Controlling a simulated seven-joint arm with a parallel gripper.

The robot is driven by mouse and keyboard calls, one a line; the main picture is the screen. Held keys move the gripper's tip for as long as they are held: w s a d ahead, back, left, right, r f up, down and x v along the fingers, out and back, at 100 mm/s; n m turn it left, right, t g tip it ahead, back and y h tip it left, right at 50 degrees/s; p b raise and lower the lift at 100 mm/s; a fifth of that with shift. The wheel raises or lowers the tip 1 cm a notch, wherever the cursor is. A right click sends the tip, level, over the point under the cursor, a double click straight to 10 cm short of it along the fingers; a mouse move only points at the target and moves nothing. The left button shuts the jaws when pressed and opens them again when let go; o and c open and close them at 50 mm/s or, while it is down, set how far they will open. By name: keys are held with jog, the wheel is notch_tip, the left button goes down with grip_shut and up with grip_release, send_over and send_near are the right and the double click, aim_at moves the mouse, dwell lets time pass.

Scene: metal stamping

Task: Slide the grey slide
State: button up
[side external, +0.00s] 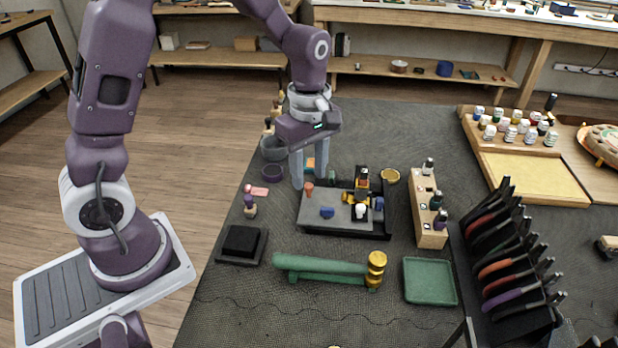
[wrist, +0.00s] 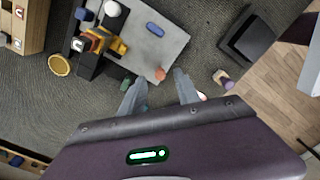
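The grey slide (side external: 338,215) is a flat plate on a black base (side external: 345,234) in the middle of the mat. It carries a blue knob (side external: 327,212), a white knob (side external: 360,211) and an orange knob (side external: 308,188). In the wrist view the grey slide (wrist: 160,48) lies beyond my fingertips, with the orange knob (wrist: 160,74) nearest them. A black and yellow stamp press (side external: 361,188) stands at its right part. My gripper (side external: 309,182) points down at the slide's far left edge. Its fingers are apart, with nothing visible held between them (wrist: 159,86).
A green roller-like bar (side external: 320,265) with a gold end and a green tray (side external: 430,281) lie in front. A black pad (side external: 241,245) is at left. A wooden block with bottles (side external: 428,215) and a rack of dark tools (side external: 505,265) stand at right.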

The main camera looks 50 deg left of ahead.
notch_tip(320, 180, down, 2)
jog(key=shift+f, duration=0.1)
grip_shut()
dwell(1.5)
